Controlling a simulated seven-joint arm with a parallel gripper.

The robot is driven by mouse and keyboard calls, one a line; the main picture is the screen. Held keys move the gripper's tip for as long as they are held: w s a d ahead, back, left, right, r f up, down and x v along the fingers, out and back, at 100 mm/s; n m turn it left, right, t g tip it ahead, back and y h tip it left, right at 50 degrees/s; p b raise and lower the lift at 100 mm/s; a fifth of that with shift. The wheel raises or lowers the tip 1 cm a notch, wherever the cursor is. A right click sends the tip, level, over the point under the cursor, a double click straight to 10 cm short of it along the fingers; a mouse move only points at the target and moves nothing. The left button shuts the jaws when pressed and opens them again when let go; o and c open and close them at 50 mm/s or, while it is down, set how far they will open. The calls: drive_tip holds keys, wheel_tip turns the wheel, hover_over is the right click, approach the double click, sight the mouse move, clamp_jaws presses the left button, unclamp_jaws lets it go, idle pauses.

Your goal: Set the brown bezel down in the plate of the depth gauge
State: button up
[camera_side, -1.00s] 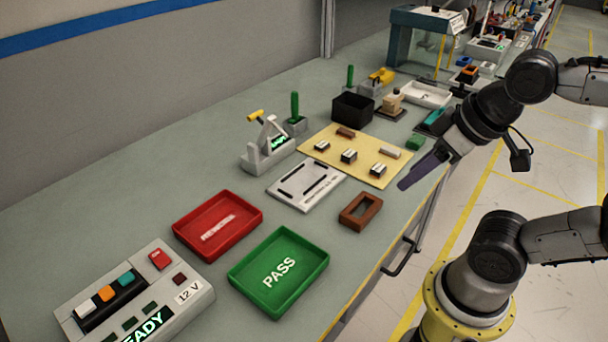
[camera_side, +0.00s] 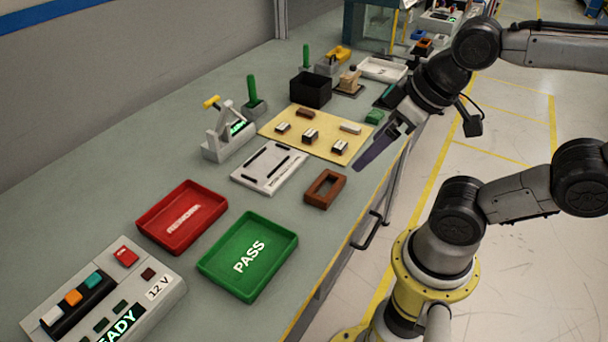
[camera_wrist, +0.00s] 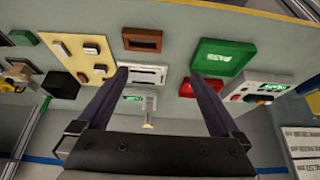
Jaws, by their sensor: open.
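The brown bezel (camera_side: 318,201) is a rectangular frame lying flat on the bench near its front edge; it also shows in the wrist view (camera_wrist: 142,31). The depth gauge (camera_side: 226,148) looks to be the grey stand with a yellow lever and a small lit green display, further back. Its seat is too small to make out. A light grey slotted plate (camera_side: 262,174) lies between the gauge and the bezel; I cannot tell whether it belongs to the gauge. My gripper (camera_side: 372,157) is open and empty, above the bench edge, right of the bezel and apart from it.
A green PASS tray (camera_side: 283,263) and a red REWORK tray (camera_side: 150,238) lie left of the bezel. A yellow board (camera_side: 290,143) with several small parts and a black box (camera_side: 311,90) stand beyond the slotted plate. Bare bench surrounds the bezel.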

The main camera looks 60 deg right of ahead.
drive_tip(key=n+g+h, duration=0.1)
drive_tip(key=n+g, duration=0.5)
drive_tip(key=n, duration=1.2)
hover_over(326, 192)
drive_tip(key=f, duration=1.1)
drive_tip(key=shift+s+a+f, duration=0.2)
drive_tip(key=shift+a+f, duration=0.1)
drive_tip(key=shift+a, duration=0.1)
drive_tip(key=shift+w+d+f, duration=0.1)
drive_tip(key=shift+f, duration=1.35)
drive_tip(key=shift+w+d+f, duration=0.1)
drive_tip(key=shift+f, duration=1.35)
drive_tip(key=shift+f, duration=0.2)
drive_tip(key=shift+c, duration=0.3)
